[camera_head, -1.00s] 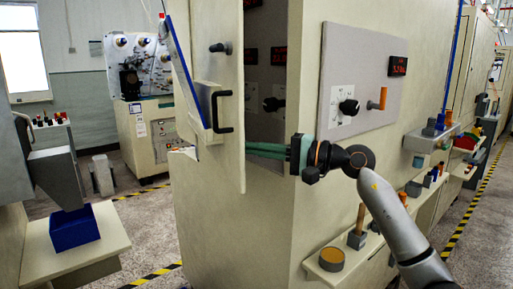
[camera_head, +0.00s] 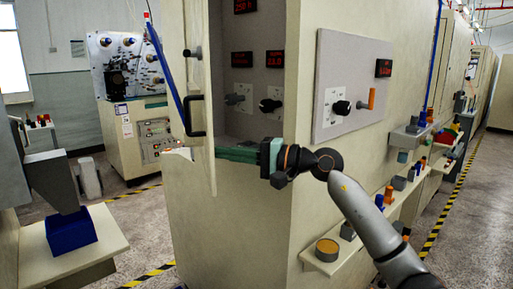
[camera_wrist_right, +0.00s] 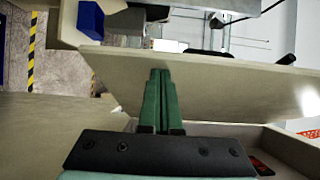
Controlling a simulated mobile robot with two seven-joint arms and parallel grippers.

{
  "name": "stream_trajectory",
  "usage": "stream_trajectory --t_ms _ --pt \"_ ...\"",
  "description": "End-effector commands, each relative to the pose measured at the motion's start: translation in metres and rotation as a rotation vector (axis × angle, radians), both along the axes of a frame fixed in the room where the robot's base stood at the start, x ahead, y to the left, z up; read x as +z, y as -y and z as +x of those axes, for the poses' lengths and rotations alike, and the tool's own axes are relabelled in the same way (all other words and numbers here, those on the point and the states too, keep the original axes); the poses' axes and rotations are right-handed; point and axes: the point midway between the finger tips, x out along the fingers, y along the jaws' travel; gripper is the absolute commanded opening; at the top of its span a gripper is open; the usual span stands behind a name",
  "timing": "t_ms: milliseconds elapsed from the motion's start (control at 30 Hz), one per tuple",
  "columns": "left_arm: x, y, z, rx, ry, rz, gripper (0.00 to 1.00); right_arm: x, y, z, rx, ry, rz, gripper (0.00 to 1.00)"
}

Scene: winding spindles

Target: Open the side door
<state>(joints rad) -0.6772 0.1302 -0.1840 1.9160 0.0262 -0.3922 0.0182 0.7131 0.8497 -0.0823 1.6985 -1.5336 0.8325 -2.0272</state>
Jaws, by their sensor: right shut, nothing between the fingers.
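The side door (camera_head: 200,75) of the beige cabinet stands open and shows nearly edge-on in the head view. Its black handle (camera_head: 195,117) is on the outer face, away from my gripper. My right gripper (camera_head: 220,153) has its green fingers shut together and empty. They reach across the opening to the door's inner side. In the right wrist view the closed fingertips (camera_wrist_right: 160,72) meet or nearly meet the beige door panel (camera_wrist_right: 235,85); exact contact is hard to tell. My left gripper is not in view.
Inside the opening is a grey panel (camera_head: 255,95) with knobs and red displays. A shelf with an orange-topped round container (camera_head: 327,250) runs along the cabinet's right side. A blue bin (camera_head: 72,230) sits on a ledge at left. Floor shows behind the door.

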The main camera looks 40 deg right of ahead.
Motion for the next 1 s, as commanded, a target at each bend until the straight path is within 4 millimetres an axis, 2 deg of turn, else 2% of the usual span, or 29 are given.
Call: stream_trajectory --t_ms 600,800,1000 --pt "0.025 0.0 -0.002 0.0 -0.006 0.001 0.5 0.003 -0.096 0.035 0.011 0.001 0.0 0.0" --pt "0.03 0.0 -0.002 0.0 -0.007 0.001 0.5 0.002 -0.117 0.045 0.01 0.001 0.001 0.0" --pt "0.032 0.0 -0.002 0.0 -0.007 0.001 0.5 0.001 -0.128 0.052 0.009 0.0 0.001 0.0"
